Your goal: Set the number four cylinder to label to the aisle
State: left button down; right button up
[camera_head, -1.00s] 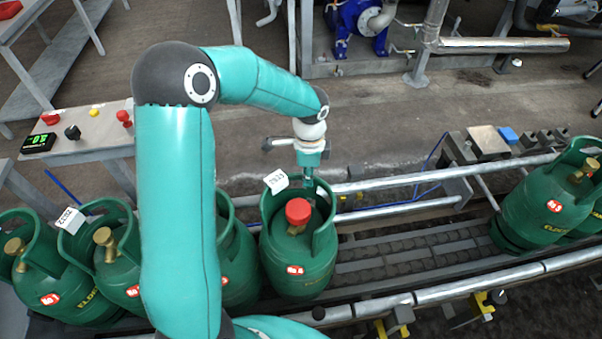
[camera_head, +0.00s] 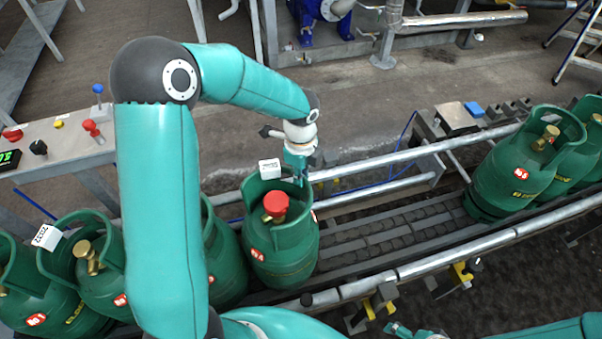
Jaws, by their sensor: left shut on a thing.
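The cylinder with a red cap (camera_head: 285,262) stands upright on the conveyor, mid-picture. It is green with an open collar and a small red number label, too small to read surely. A white tag (camera_head: 269,169) sits on its collar's rim. My left gripper (camera_head: 300,179) reaches down from above at the right back of that collar and is shut on its rim; the fingertips are partly hidden. Part of my right arm shows at the bottom right, with what looks like its gripper (camera_head: 405,331) cut by the picture's edge.
More green cylinders stand close on the left, partly behind my left arm; one has a white tag (camera_head: 46,237). Several more (camera_head: 512,180) stand at the right. Bare rollers (camera_head: 390,230) lie between, with metal rails (camera_head: 420,278) alongside. A control table (camera_head: 60,150) stands at the left.

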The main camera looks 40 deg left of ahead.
pick_arm(q)
jog(key=shift+s+f, duration=0.15)
jog(key=shift+s, duration=0.15)
jog(key=c, duration=1.3)
grip_release()
jog(key=shift+d, duration=0.1)
jog(key=shift+o, duration=0.4)
jog(key=shift+w, duration=0.1)
notch_tip(320, 180, up, 12)
